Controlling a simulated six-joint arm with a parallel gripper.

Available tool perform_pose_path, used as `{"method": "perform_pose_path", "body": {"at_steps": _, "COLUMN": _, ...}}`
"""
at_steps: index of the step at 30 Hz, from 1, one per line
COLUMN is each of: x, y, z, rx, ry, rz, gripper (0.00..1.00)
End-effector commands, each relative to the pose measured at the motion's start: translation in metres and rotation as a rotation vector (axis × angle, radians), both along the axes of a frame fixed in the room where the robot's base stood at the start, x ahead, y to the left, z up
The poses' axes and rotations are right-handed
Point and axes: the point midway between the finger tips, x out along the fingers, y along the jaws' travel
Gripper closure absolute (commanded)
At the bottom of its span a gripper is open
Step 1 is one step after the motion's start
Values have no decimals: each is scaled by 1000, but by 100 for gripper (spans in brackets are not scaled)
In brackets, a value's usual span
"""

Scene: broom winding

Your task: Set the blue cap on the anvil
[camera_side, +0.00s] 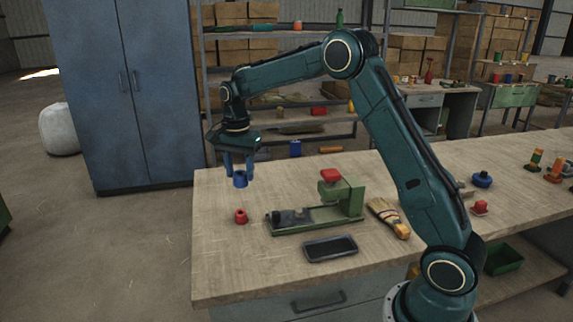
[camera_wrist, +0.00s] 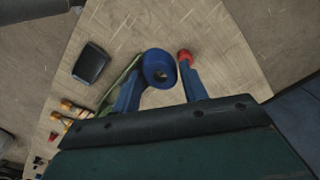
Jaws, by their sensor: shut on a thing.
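My gripper (camera_side: 238,170) is shut on the blue cap (camera_side: 240,180) and holds it above the left part of the table. In the wrist view the round blue cap (camera_wrist: 158,62), with a dark centre hole, shows between the fingers. A green press-like fixture (camera_side: 345,208) with a red top stands to the right of the held cap. Its low bed (camera_side: 315,219) carries small dark pieces at the left; I cannot tell which part is the anvil. The cap is apart from the fixture. In the wrist view the fixture is mostly hidden behind the left finger and cap.
A small red piece (camera_side: 240,216) stands below and near the cap. A dark flat tray (camera_side: 330,248) lies in front of the fixture, and a brush (camera_side: 388,218) lies to its right. A blue knob (camera_side: 482,179) and a red piece (camera_side: 480,207) sit farther right.

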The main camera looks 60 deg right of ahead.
Motion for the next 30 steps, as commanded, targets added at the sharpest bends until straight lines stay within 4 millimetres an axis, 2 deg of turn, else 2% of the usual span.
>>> {"method": "perform_pose_path", "body": {"at_steps": 5, "x": -1, "y": -4, "z": -3, "rx": 0, "ry": 1, "rz": -9, "gripper": 78}}
{"method": "perform_pose_path", "body": {"at_steps": 11, "x": -9, "y": -27, "z": -17, "rx": 1, "ry": 2, "rz": -59, "gripper": 78}}
{"method": "perform_pose_path", "body": {"at_steps": 17, "x": -28, "y": -69, "z": -44, "rx": 1, "ry": 4, "rz": -158, "gripper": 78}}
{"method": "perform_pose_path", "body": {"at_steps": 24, "x": -63, "y": -123, "z": -80, "rx": 0, "ry": 3, "rz": -295, "gripper": 78}}
{"method": "perform_pose_path", "body": {"at_steps": 30, "x": -87, "y": -150, "z": -100, "rx": 1, "ry": 2, "rz": -373, "gripper": 78}}
